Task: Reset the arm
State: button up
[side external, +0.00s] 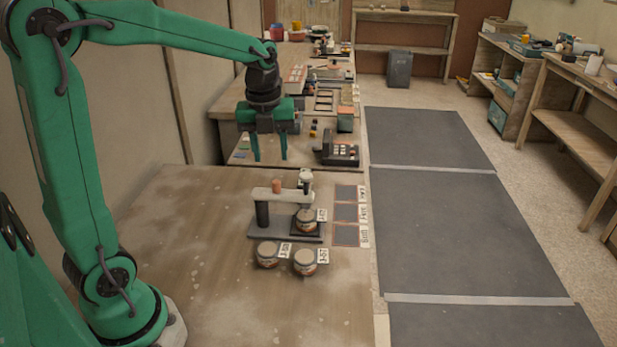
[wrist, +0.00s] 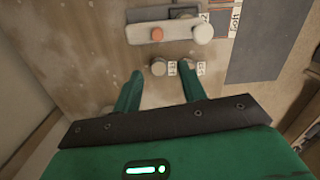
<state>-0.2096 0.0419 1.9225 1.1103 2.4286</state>
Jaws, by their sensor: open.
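My gripper (side external: 269,147) hangs from my green arm in the side external view, with its two green fingers apart and pointing down. Nothing shows between them. It appears above the far part of the near table, clear of the jars. In the wrist view my gripper (wrist: 160,82) shows both fingers spread, with the table below them. A small press-like stand (side external: 262,228) with an orange knob is on the table, and a lidded jar (side external: 306,221) sits on its dark plate. Two more lidded jars, a left one (side external: 267,256) and a right one (side external: 304,263), stand in front of it.
Labelled dark squares (side external: 345,213) line the table's right side. A keypad-like device (side external: 338,152) and small items crowd the bench behind. Dark floor mats (side external: 460,230) lie to the right. The near table's front and left (side external: 190,260) are clear.

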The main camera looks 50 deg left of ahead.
jog(key=s+d+r+n+t, duration=0.1)
jog(key=s+d+n+t, duration=0.1)
jog(key=s+d+n, duration=0.2)
jog(key=s+d+r+n+t, duration=0.1)
jog(key=s+d+n, duration=0.3)
jog(key=s+n, duration=0.7)
jog(key=n+t, duration=0.1)
jog(key=n, duration=0.9)
jog(key=shift+r+t, duration=0.25)
jog(key=shift+t, duration=0.15)
dwell(0.6)
